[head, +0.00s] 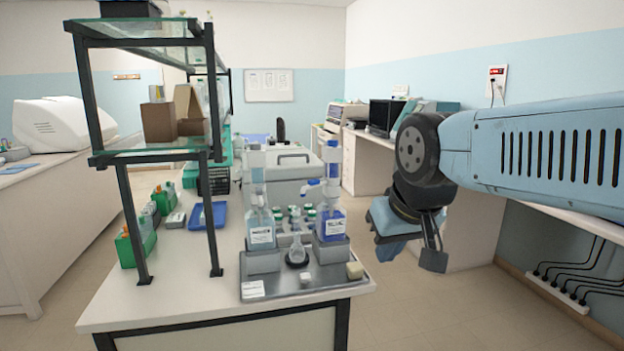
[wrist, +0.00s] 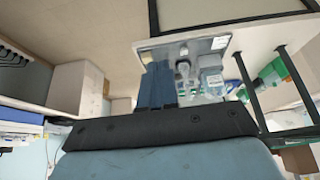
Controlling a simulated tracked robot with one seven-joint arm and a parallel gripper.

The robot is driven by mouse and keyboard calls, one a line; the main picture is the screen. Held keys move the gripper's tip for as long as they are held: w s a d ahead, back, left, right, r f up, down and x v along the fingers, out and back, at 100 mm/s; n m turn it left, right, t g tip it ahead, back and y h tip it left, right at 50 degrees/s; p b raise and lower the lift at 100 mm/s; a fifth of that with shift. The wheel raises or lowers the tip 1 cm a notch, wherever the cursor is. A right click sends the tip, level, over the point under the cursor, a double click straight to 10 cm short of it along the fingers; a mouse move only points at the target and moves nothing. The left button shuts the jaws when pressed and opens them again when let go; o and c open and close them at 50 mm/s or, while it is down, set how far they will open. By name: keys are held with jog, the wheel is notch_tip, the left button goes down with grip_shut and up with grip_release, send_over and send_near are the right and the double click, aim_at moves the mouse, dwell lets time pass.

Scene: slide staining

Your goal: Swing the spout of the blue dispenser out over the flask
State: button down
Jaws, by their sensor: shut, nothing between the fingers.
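The blue dispenser (head: 331,222) is a bottle of blue liquid with a tall blue-and-white pump, upright on a grey block at the right of the tray. Its pale blue spout (head: 311,187) sticks out to the left near the pump's base. I cannot tell how its tip lines up with the flask. The small clear flask (head: 297,251) stands on a dark round base between the two blocks; it also shows in the wrist view (wrist: 183,68). My gripper (head: 434,260) is shut and empty, in the air right of the bench. In the wrist view its fingers (wrist: 158,82) cover the blue dispenser's place.
A second dispenser (head: 260,228) with paler liquid stands on the tray's left block. The grey tray (head: 325,284) also holds a label card and small blocks. Several green-capped vials stand behind. A glass-shelved rack (head: 125,210) is at left. Open floor lies right of the bench.

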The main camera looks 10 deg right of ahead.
jog(key=w+r+m+h, duration=0.1)
jog(key=w+r+m, duration=0.4)
jog(key=w, duration=0.7)
jog(key=m+t, duration=0.2)
jog(key=m, duration=0.5)
send_near(315, 186)
notch_tip(315, 186, down, 5)
jog(key=d, duration=0.3)
jog(key=shift+w+a+h, duration=0.15)
jog(key=shift+w+a, duration=0.3)
jog(key=shift+w, duration=0.35)
jog(key=shift+w+a+h, duration=0.15)
jog(key=shift+w+a, duration=0.3)
jog(key=shift+w, duration=0.35)
